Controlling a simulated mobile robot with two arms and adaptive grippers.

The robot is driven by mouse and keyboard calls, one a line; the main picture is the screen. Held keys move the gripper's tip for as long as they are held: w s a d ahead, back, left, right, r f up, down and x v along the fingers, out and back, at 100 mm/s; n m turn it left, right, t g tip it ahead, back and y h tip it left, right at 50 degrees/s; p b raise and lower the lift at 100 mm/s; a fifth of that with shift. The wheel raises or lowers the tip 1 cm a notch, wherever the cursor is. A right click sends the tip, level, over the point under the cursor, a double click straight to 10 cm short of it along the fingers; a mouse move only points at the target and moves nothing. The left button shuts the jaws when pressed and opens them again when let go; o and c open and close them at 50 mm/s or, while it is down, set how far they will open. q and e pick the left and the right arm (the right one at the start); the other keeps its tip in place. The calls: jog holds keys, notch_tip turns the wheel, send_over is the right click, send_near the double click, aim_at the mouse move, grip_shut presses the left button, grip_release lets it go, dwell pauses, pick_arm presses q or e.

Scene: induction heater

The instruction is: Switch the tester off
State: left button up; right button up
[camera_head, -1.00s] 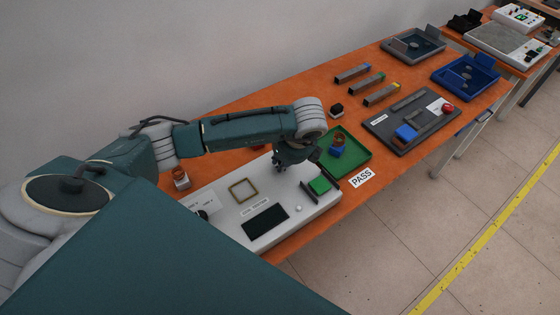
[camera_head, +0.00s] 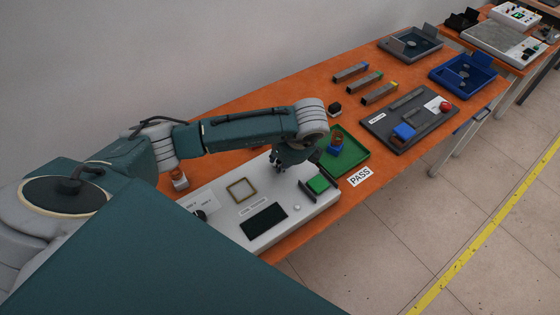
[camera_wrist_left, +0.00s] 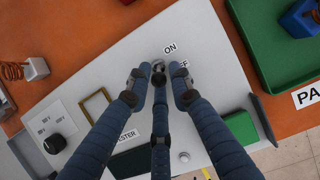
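The tester is a pale grey box (camera_head: 219,212) on the orange table, with a gold-edged square frame, a dark screen and a green block on its top. In the left wrist view, the tester's top (camera_wrist_left: 213,62) bears an ON label (camera_wrist_left: 169,48) and a partly covered OFF label (camera_wrist_left: 182,66). A small switch seems to be beside them, largely hidden by my fingers. My left gripper (camera_head: 278,162) is over the tester's far right part. In the left wrist view its fingers (camera_wrist_left: 160,80) are spread apart around the switch area, holding nothing visible. Contact cannot be told.
A green tray (camera_head: 358,158) with a blue part and copper coil stands right of the tester. A PASS label (camera_head: 360,177) lies in front. Several grey bars, a dark fixture board (camera_head: 381,124) and a blue tray (camera_head: 489,84) are farther right.

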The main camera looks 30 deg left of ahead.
pick_arm(q)
jog(key=v, duration=1.1)
jog(key=shift+d+r, duration=0.2)
jog(key=shift+s, duration=0.1)
